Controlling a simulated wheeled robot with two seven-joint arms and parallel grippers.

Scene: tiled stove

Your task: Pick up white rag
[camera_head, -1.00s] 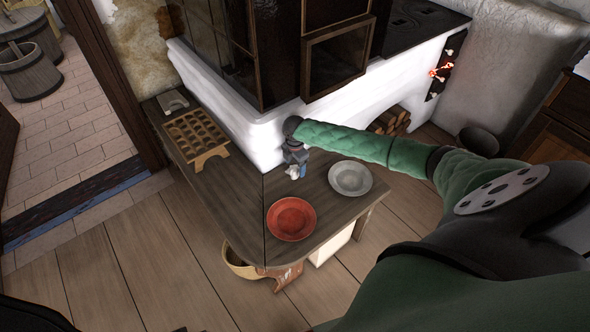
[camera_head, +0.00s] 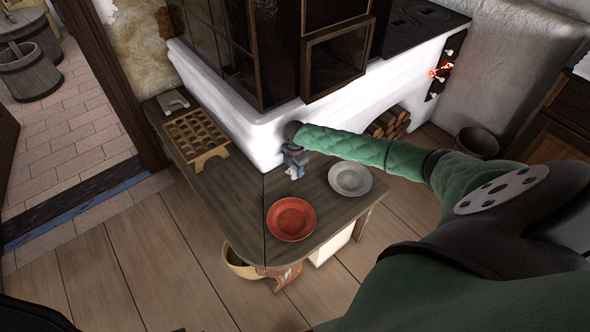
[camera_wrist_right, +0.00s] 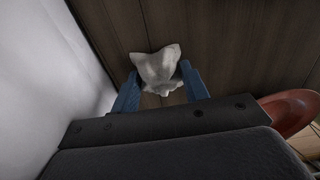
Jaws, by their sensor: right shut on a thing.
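The white rag (camera_wrist_right: 158,68) is a small crumpled cloth between the blue fingers of my right gripper (camera_wrist_right: 160,90) in the right wrist view. The gripper is shut on it. In the head view my right gripper (camera_head: 294,171) points down at the wooden bench, close to the white stove wall, and a bit of the rag shows at its fingertips. I cannot tell whether the rag still touches the bench. My left gripper is not in view.
A red plate (camera_head: 291,219) and a grey plate (camera_head: 350,178) lie on the bench (camera_head: 232,203) near the right gripper. A wooden tray with hollows (camera_head: 196,138) stands at the bench's left. The white stove (camera_head: 268,138) rises behind. A basket (camera_head: 240,262) is below.

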